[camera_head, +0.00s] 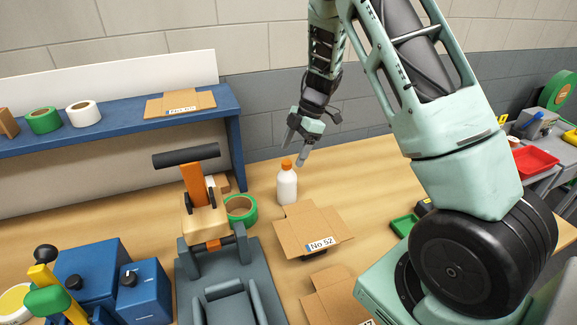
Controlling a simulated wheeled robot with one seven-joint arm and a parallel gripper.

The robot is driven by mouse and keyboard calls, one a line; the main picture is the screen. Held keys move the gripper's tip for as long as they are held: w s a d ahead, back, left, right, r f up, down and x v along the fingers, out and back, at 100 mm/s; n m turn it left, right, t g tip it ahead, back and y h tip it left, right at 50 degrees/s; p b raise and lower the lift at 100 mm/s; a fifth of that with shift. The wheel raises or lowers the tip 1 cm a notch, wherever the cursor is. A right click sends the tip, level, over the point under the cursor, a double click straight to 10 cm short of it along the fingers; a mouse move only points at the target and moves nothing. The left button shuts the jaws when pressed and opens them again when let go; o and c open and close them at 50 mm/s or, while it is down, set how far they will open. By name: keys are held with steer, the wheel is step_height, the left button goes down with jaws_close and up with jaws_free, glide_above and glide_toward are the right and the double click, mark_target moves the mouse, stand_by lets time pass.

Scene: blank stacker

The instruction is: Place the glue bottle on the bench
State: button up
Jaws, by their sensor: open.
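A white glue bottle (287,188) with an orange cap stands upright on the wooden bench (350,185), near the wall. My gripper (295,152) is just above the bottle, with its fingertips apart around the height of the cap. The gripper is open and holds nothing. From this view I cannot tell whether a finger touches the cap.
A green tape roll (240,208) lies left of the bottle, and a cardboard piece marked No 52 (312,230) lies in front. A grey and orange press (205,225) stands left. A blue shelf (238,130) rises behind. Bare bench shows right of the bottle.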

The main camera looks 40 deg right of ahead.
steer(key=v, duration=0.5)
steer(key=shift+r, duration=0.2)
stand_by(0.3)
steer(key=w+a+r+m+t+h, duration=0.3)
steer(key=w+a+r+m+t, duration=0.25)
steer(key=r+m+t, duration=0.2)
steer(key=s+a+f+m+g, duration=0.2)
steer(key=s+m, duration=0.1)
steer(key=s, duration=0.4)
steer(key=s+a+f+m+g+h, duration=0.1)
steer(key=s+a+m+g, duration=0.15)
steer(key=s, duration=0.55)
steer(key=s+a+f+m+g, duration=0.1)
steer(key=s+a+f+m, duration=0.15)
steer(key=s, duration=0.45)
steer(key=s+a+n+g+b, duration=0.1)
steer(key=s+a+n, duration=0.2)
steer(key=s+a, duration=0.3)
steer(key=s+a+n+g+b, duration=0.2)
steer(key=s+a+n, duration=0.2)
steer(key=s+a, duration=0.3)
steer(key=a, duration=0.5)
